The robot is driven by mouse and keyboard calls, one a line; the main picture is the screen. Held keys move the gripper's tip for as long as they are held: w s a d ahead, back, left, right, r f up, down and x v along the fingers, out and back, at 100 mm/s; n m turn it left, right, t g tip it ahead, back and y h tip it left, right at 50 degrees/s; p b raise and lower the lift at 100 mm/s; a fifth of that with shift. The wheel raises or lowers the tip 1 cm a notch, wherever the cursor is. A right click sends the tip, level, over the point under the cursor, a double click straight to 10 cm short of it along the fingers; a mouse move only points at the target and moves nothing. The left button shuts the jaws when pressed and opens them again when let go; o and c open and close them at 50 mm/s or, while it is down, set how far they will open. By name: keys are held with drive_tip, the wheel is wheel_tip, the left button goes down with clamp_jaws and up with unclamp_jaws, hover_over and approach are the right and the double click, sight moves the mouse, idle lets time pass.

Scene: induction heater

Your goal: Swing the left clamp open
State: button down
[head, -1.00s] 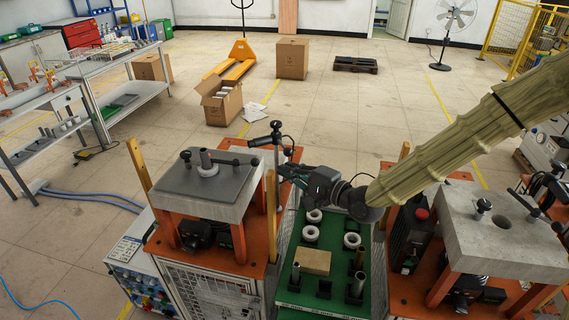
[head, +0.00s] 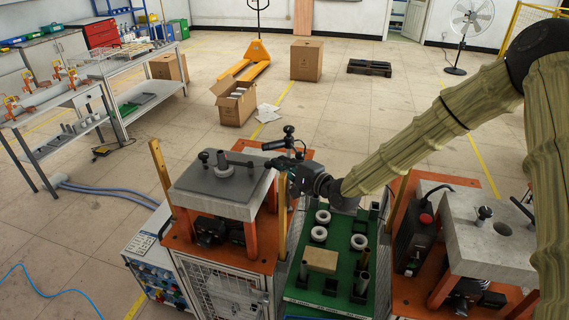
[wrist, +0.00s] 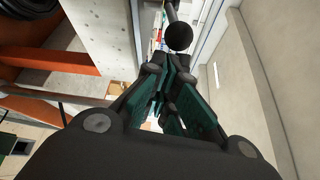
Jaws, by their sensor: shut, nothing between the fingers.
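The left clamp (head: 289,140) is black, with an upright post, a round knob on top and a bar reaching left. My gripper (head: 281,168) is at the slab's right edge, just below and in front of the clamp. In the wrist view its green fingers (wrist: 170,78) are shut with nothing between them. A black ball knob (wrist: 178,38) on a rod shows just beyond the fingertips; whether they touch is unclear.
A green tray (head: 298,292) with white rings, a tan block and dark posts stands right of the left heater. A second heater (head: 485,235) with a concrete slab is farther right. Thin wooden uprights (head: 282,203) flank the left heater. Open floor lies behind.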

drive_tip(key=s+b, duration=0.3)
drive_tip(key=s, duration=0.1)
drive_tip(key=shift+a+r+b, duration=0.15)
drive_tip(key=shift+a+b, duration=0.15)
drive_tip(key=shift+b, duration=0.05)
drive_tip(key=shift+d, duration=0.1)
idle(0.4)
drive_tip(key=v, duration=1.1)
drive_tip(key=shift+s+d, duration=0.3)
